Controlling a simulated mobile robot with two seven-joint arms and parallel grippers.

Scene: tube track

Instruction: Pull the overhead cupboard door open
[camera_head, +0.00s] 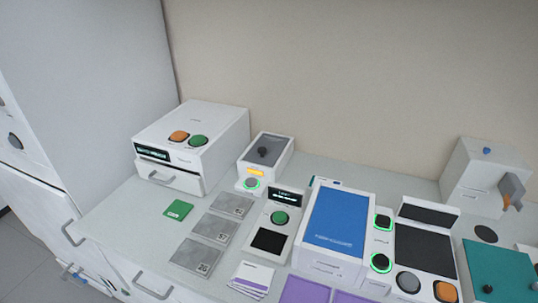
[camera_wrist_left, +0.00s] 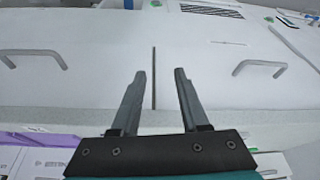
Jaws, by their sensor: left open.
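The overhead cupboard does not show in the head view. In the left wrist view two white panels meet at a dark vertical gap. The left panel (camera_wrist_left: 95,75) carries a grey bar handle (camera_wrist_left: 35,53), and the right panel (camera_wrist_left: 225,90) carries a similar handle (camera_wrist_left: 255,64). I cannot tell whether these are the overhead doors or lower fronts. My left gripper (camera_wrist_left: 158,75) is open and empty, its fingers on either side of the gap in the picture, with a handle apart from it on each side. My right gripper is not seen.
The bench holds a white drawer unit (camera_head: 215,135), a blue-topped box (camera_head: 336,222), a white station with a dark panel (camera_head: 425,250), a teal mat (camera_head: 500,268) and grey tiles (camera_head: 214,229). A tall pale cabinet (camera_head: 85,80) stands at left. The back wall (camera_head: 350,80) is bare.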

